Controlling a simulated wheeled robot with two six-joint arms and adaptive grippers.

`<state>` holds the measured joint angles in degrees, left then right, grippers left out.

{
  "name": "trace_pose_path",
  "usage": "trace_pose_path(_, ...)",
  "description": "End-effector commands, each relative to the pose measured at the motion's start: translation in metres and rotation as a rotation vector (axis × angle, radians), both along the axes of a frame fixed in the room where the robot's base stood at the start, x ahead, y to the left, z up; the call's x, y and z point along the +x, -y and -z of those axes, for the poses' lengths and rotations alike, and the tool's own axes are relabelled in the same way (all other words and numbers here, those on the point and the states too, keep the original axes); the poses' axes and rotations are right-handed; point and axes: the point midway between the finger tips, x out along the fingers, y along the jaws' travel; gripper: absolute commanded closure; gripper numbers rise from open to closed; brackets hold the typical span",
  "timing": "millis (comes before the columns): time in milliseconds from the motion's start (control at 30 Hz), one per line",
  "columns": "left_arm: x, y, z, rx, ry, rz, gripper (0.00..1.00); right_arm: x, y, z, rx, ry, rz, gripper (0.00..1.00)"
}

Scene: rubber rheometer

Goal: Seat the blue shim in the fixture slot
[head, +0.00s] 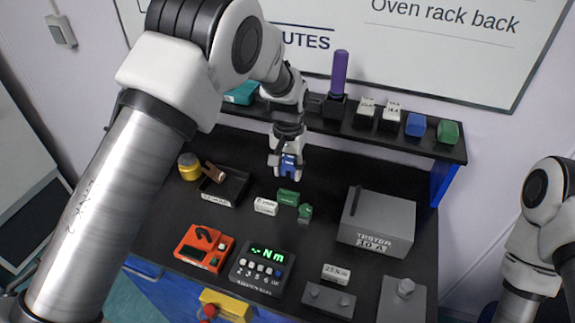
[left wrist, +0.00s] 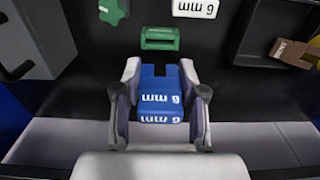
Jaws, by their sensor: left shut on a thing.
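My left gripper (head: 288,170) is shut on the blue shim (head: 290,163) and holds it over the rear middle of the black bench. In the left wrist view, the shim (left wrist: 160,92) sits between the two fingers (left wrist: 161,110); it has white "6 mm" lettering and a notch in its far edge. A green block (head: 288,197) with a dark recess, also in the left wrist view (left wrist: 160,38), is just beyond the shim and apart from it. I cannot tell whether that recess is the fixture slot. My right gripper is out of view.
A white labelled block (head: 265,206) and green knob (head: 305,212) flank the green block. A black tray (head: 233,188) with a brown piece stands left, a grey tester box (head: 376,225) right. An orange device (head: 204,247) and torque display (head: 262,268) are in front. A shelf (head: 395,140) runs behind.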

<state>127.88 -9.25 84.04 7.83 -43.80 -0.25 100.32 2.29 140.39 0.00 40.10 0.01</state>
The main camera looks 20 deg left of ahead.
Motion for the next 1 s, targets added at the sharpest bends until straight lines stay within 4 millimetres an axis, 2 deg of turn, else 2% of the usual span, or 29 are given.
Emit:
trace_pose_path(33,0.000,0.000,0.008,0.000,-0.001,0.000,1.00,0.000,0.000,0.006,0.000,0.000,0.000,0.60)
trace_pose_path(433,0.000,0.000,0.052,0.000,0.000,0.000,1.00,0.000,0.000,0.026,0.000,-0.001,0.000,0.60)
trace_pose_path(600,0.001,0.000,0.057,0.000,0.002,0.000,1.00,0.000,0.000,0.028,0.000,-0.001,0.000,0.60)
trace_pose_path(1000,0.000,0.000,0.057,0.000,0.001,0.000,1.00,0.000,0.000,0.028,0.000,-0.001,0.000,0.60)
